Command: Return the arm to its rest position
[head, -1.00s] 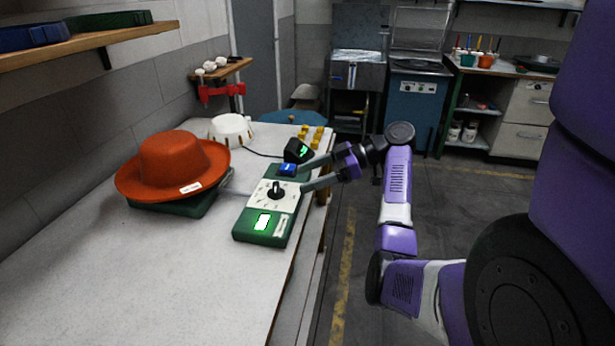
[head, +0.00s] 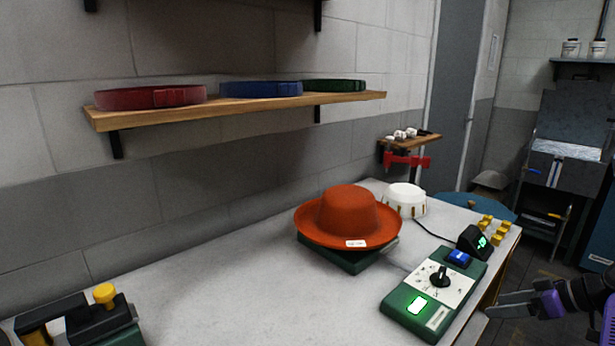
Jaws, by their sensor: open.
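My gripper (head: 510,306) is at the right edge of the head view, beside the table's right edge. Its fingers point left toward the green control box (head: 408,311) and are apart from it. It is open and holds nothing. Most of my arm is outside the picture. The control box has a black dial, a blue button and a lit green display.
An orange hat (head: 347,215) rests on a dark green base on the white table (head: 230,290). A wall shelf (head: 240,107) holds red, blue and green bands. A small black display (head: 473,241) and yellow pieces (head: 495,229) stand behind the box. The table's middle is clear.

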